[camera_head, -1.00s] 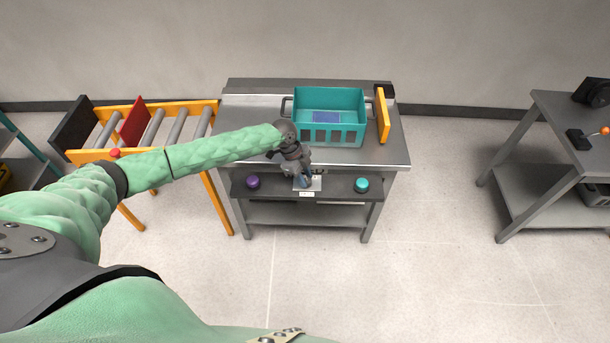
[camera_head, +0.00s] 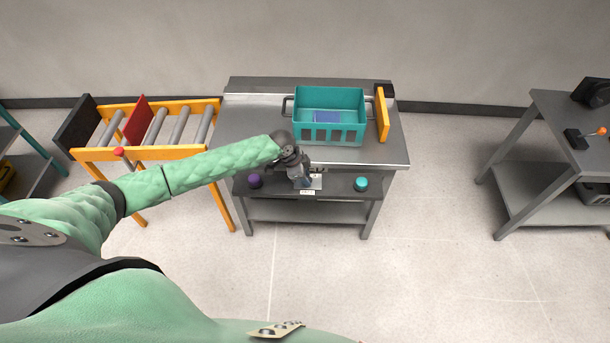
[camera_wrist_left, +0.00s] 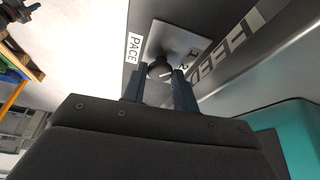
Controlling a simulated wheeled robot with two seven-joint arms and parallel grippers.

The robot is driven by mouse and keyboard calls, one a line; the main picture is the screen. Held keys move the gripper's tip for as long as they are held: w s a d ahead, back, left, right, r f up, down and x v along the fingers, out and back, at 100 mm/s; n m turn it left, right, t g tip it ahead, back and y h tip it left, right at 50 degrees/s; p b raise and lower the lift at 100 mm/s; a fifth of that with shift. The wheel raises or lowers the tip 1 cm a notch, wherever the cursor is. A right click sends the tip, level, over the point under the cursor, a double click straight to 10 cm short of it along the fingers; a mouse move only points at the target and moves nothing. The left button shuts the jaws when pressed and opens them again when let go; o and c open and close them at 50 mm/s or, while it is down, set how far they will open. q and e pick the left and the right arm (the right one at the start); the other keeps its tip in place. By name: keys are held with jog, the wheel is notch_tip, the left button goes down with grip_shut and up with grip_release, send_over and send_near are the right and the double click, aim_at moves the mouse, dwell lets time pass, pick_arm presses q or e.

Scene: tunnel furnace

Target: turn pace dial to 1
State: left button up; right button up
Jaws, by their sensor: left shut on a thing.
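The pace dial (camera_wrist_left: 160,70) is a dark round knob with a light pointer line, on a light metal plate (camera_wrist_left: 182,40) beside a white label reading PACE (camera_wrist_left: 133,48). My left gripper (camera_wrist_left: 162,84) is shut on the dial, with one dark finger on each side of it. In the head view the left gripper (camera_head: 302,180) is at the front panel of the metal bench, and it hides the dial there. My right gripper is not in view.
A purple knob (camera_head: 255,181) and a teal knob (camera_head: 361,184) sit either side on the bench front. A teal crate (camera_head: 343,134) and an orange panel (camera_head: 382,115) stand on the bench top (camera_head: 245,130). A roller conveyor (camera_head: 150,153) is at left.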

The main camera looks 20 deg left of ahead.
pick_arm(q)
jog(key=shift+w+r, duration=0.1)
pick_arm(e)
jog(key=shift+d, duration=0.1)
pick_arm(q)
jog(key=o, duration=1)
jog(key=shift+c, duration=0.2)
jog(key=shift+a+r, duration=0.1)
jog(key=shift+a, duration=0.05)
jog(key=shift+a+r+b, duration=0.15)
jog(key=shift+r+b, duration=0.2)
jog(key=shift+b, duration=0.05)
jog(key=b+v, duration=0.1)
jog(key=v, duration=0.3)
jog(key=shift+a+r+b, duration=0.1)
jog(key=shift+r+b, duration=0.25)
jog(key=shift+b, duration=0.05)
jog(key=shift+v, duration=1)
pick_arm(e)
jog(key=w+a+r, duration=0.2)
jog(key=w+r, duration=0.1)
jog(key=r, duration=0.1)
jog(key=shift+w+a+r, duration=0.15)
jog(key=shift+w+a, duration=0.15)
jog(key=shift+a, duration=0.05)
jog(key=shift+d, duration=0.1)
